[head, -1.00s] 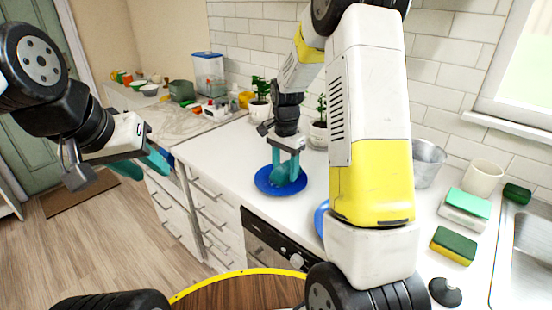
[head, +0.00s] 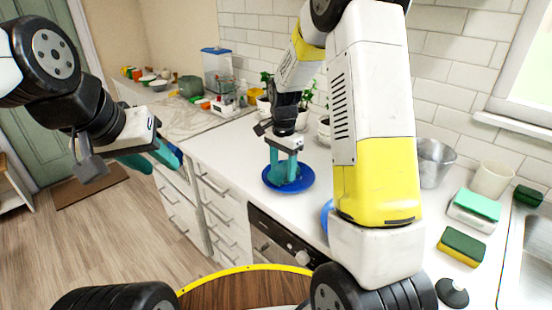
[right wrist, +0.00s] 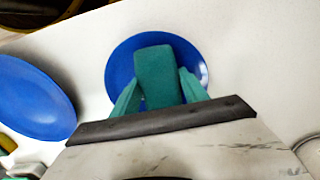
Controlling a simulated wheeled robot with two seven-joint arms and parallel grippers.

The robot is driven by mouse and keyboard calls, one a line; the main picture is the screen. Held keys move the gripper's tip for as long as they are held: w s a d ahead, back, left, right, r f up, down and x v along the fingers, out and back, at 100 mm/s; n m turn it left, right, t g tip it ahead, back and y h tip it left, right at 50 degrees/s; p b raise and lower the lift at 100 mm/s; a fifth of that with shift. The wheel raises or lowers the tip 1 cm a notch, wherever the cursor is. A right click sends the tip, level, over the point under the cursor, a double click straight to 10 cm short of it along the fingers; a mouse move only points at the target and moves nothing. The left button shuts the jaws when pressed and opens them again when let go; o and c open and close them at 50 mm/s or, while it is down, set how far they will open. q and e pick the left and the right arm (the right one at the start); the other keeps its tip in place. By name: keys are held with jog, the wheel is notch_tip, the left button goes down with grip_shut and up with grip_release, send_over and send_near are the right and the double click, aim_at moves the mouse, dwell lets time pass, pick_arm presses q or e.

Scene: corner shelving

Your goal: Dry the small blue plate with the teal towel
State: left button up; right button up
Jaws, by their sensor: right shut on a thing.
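The small blue plate (head: 302,184) lies flat on the white counter. My right gripper (head: 285,171) points down over it, with its teal fingers shut on the teal towel (right wrist: 154,74). In the right wrist view the folded towel sits between the two fingers, over the middle of the plate (right wrist: 121,62). The towel appears to touch the plate, but the contact is hidden. My left gripper (head: 152,160) hangs empty over the floor to the left of the counter, its teal fingers apart.
A second blue plate (right wrist: 35,98) lies beside the first; my right arm mostly hides it in the head view. A metal pot (head: 434,163), a cream cup (head: 491,180), sponges (head: 461,246) and the sink (head: 530,260) are to the right. Potted plants (head: 265,104) stand behind.

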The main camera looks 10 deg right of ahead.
jog(key=shift+w+d+f, duration=0.1)
jog(key=shift+w+d, duration=0.05)
jog(key=shift+d, duration=0.65)
jog(key=shift+w+d, duration=0.15)
jog(key=shift+d, duration=0.6)
jog(key=shift+s+d, duration=0.1)
jog(key=shift+s, duration=0.2)
jog(key=shift+s+a, duration=0.2)
jog(key=shift+a, duration=0.7)
jog(key=shift+s+a, duration=0.2)
jog(key=shift+a, duration=0.7)
jog(key=shift+w+d, duration=0.15)
jog(key=shift+d, duration=0.75)
jog(key=shift+w+d, duration=0.15)
jog(key=shift+d, duration=0.75)
jog(key=shift+r, duration=0.25)
jog(key=shift+r, duration=2.9)
